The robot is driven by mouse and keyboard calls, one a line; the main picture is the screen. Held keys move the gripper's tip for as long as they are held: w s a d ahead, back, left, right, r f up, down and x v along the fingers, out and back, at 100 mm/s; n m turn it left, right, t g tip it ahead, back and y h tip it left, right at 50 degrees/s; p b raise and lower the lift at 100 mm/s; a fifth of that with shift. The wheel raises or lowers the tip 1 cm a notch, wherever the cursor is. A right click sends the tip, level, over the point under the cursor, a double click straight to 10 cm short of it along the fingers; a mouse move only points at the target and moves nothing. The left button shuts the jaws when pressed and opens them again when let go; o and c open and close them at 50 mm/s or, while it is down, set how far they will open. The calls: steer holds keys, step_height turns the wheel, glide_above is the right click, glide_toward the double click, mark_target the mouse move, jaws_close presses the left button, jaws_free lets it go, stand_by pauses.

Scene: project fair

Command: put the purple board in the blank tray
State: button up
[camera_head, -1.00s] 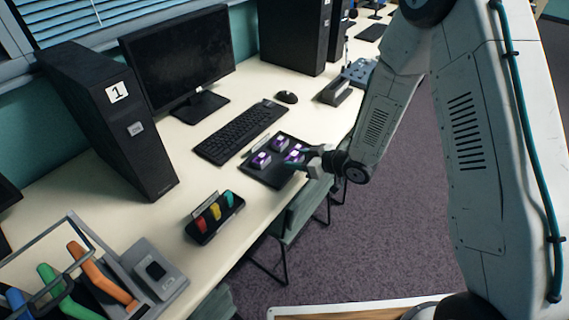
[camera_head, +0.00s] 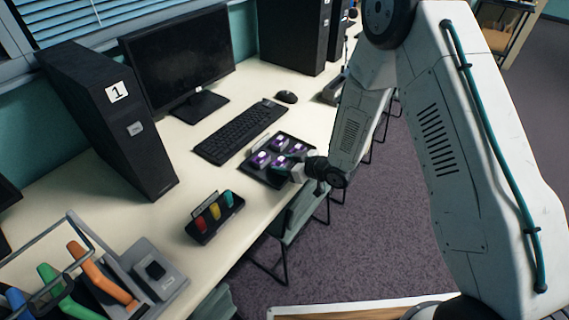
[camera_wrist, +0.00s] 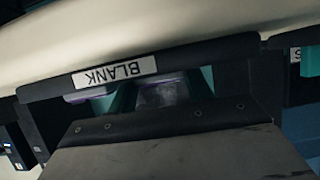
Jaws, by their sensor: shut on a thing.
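The dark blank tray (camera_head: 250,172) lies on the desk in front of the keyboard, with several purple boards (camera_head: 260,158) with pale tops in it. In the wrist view its dark edge (camera_wrist: 200,54) carries an upside-down BLANK label (camera_wrist: 115,72). My gripper (camera_head: 288,170) is at the tray's near right side, low over it. In the wrist view its teal fingers (camera_wrist: 158,94) are shut on a purple board (camera_wrist: 160,92), mostly hidden and in shadow. I cannot tell whether this board touches the tray floor.
A small tray (camera_head: 203,236) with red, yellow and teal pieces lies nearer on the desk. The keyboard (camera_head: 240,132), mouse (camera_head: 287,97), monitor (camera_head: 185,70) and computer tower (camera_head: 110,125) stand behind. A chair (camera_head: 297,215) is under the desk edge.

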steer(key=o, duration=0.7)
